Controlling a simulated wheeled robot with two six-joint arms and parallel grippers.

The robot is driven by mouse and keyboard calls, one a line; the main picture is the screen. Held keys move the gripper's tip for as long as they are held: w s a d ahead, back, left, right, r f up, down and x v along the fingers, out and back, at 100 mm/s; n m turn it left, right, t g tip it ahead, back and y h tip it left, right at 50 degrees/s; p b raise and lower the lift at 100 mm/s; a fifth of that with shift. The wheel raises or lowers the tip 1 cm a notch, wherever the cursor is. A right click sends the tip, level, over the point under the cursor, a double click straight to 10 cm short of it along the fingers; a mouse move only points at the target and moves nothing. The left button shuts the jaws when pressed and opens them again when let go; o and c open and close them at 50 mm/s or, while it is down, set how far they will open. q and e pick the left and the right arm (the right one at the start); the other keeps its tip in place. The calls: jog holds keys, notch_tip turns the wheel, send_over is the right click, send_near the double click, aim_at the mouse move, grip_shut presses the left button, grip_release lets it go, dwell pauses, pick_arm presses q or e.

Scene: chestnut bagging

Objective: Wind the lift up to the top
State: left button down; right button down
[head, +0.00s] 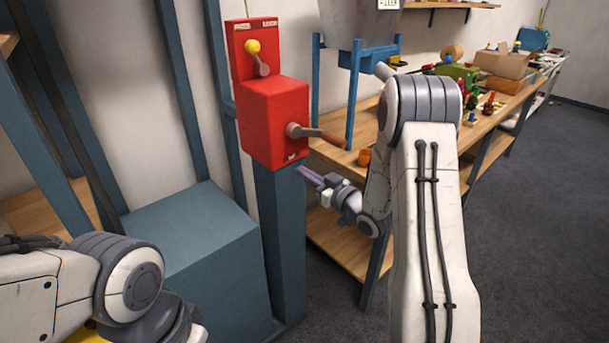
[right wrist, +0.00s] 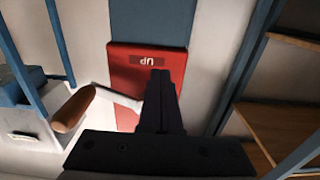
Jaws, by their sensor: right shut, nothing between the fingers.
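A red winch box (head: 274,118) is mounted on a blue-grey post. A crank with a brown wooden handle (head: 331,138) sticks out of its front, pointing right. In the right wrist view the handle (right wrist: 74,109) lies left of my fingers, apart from them. The box's red face (right wrist: 125,88) shows an upside-down "UP" label there. A lever with a yellow knob (head: 253,46) stands on the red panel above the box. My right gripper (head: 301,170) is shut and empty, just below the box and crank; its fingers (right wrist: 160,80) also show in the right wrist view. My left gripper is out of view.
A blue-grey block (head: 190,245) stands left of the post. A wooden workbench (head: 340,158) on the right holds a hopper on a blue stand (head: 351,95), boxes and small toys. A lower shelf (head: 345,240) lies beneath it. Dark floor (head: 540,210) is clear at right.

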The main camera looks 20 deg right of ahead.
jog(key=b+v, duration=0.1)
jog(key=v, duration=1.1)
jog(key=shift+r, duration=0.35)
jog(key=shift+d, duration=0.1)
jog(key=w+a+n+g+h+p, duration=0.25)
jog(key=w+a+g, duration=0.2)
jog(key=a, duration=0.35)
jog(key=s+a+r+g+h+p, duration=0.25)
jog(key=s+a+g, duration=0.2)
jog(key=a, duration=0.25)
jog(key=s+a+r+g+p, duration=0.1)
jog(key=s+a+g, duration=0.3)
jog(key=s, duration=0.9)
jog(key=s+a+r+g+p, duration=0.2)
jog(key=s+a+r+g, duration=0.1)
jog(key=s, duration=1)
jog(key=a+n+g, duration=0.1)
jog(key=a, duration=0.1)
jog(key=shift+s+a, duration=0.25)
jog(key=shift+a, duration=0.15)
